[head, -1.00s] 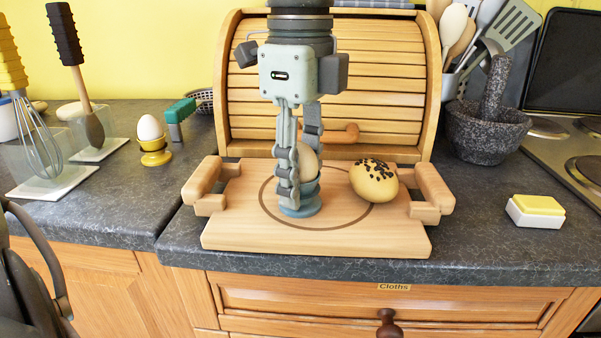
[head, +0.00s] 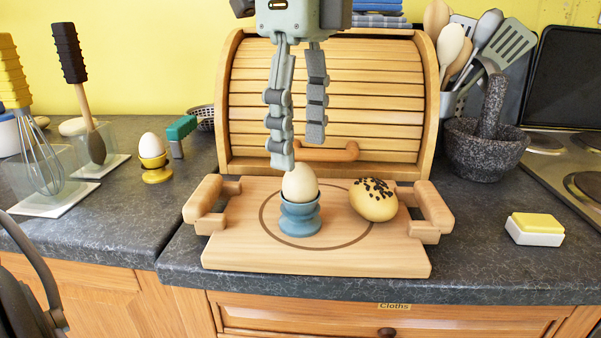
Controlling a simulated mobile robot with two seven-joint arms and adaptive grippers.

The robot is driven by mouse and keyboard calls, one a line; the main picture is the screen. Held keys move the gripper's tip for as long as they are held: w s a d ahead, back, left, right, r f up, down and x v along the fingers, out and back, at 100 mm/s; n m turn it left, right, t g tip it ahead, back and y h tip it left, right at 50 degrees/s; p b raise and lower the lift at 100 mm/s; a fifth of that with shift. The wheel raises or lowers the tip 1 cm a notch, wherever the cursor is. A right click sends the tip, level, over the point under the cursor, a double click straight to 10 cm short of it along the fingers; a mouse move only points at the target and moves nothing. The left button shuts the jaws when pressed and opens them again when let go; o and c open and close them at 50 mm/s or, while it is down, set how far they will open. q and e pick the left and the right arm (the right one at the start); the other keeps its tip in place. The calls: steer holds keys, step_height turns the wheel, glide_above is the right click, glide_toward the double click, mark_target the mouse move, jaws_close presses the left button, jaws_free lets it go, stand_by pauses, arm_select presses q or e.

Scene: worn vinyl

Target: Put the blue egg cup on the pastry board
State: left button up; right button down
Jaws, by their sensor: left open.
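The blue egg cup (head: 300,222) stands upright on the pastry board (head: 240,258), inside the board's dark ring, left of its middle. A pale egg (head: 300,184) sits in the cup. My left gripper (head: 297,156) hangs above and behind the egg, fingers pointing down, open and empty. One fingertip ends near the egg's top in the picture; the gap between them is hard to judge. My right gripper is not in view.
A seeded bun (head: 373,200) lies on the board, right of the cup. A wooden bread bin (head: 320,90) stands behind. A yellow egg cup (head: 156,170), a mortar (head: 484,150) and a butter dish (head: 535,230) flank the board. The board's front is clear.

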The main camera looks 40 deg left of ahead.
arm_select(q)
steer(key=shift+r, duration=2.15)
